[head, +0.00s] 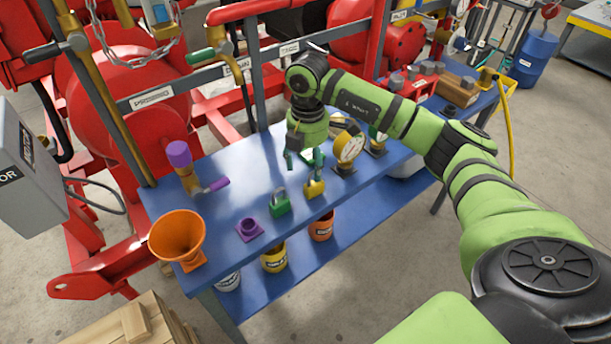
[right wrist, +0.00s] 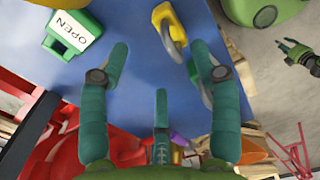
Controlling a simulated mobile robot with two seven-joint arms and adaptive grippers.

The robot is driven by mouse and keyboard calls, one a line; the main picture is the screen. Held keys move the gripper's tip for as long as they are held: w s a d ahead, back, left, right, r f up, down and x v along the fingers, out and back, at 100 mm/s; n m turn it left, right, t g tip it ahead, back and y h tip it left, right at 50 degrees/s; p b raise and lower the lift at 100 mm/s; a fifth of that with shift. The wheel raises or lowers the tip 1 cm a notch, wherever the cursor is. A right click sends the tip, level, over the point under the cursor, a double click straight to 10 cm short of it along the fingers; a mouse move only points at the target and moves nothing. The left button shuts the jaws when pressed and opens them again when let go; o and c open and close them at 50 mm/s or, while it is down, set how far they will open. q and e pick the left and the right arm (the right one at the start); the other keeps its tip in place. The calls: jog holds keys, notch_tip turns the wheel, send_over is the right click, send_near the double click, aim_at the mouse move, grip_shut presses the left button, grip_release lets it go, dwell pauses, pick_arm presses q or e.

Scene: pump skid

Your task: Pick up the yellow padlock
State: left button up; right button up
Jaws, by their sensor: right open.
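The yellow padlock (head: 315,188) stands on the blue bench top, just right of the green padlock (head: 280,207). In the right wrist view its yellow body and grey shackle (right wrist: 172,30) show at the top, beyond and between the fingertips. My right gripper (head: 304,162) is just behind and above the yellow padlock in the head view, fingers pointing down. Its fingers (right wrist: 160,55) are spread, with nothing between them. Contact with the padlock cannot be made out. A small dark green gripper, likely my left one (right wrist: 300,56), shows at the right wrist view's edge; its opening is unclear.
Two gauges (head: 349,149) stand close right of the gripper. A green block labelled OPEN (right wrist: 70,35) lies close by in the wrist view. Red pipework lies behind.

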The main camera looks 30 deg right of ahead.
aim_at(313, 181)
jog(key=shift+s+d+f+p, duration=0.15)
jog(key=shift+s+f+p, duration=0.25)
jog(key=shift+f, duration=0.25)
jog(key=shift+s+d+f+p, duration=0.1)
jog(key=shift+s+f+p, duration=0.3)
jog(key=shift+f, duration=0.2)
notch_tip(313, 181, down, 3)
jog(key=shift+w+d+f+p, duration=0.15)
jog(key=shift+f+p, duration=0.05)
jog(key=shift+p, duration=0.15)
jog(key=shift+f, duration=0.15)
grip_shut()
pick_arm(q)
jog(key=shift+s+r, duration=1.15)
jog(key=shift+s, duration=0.25)
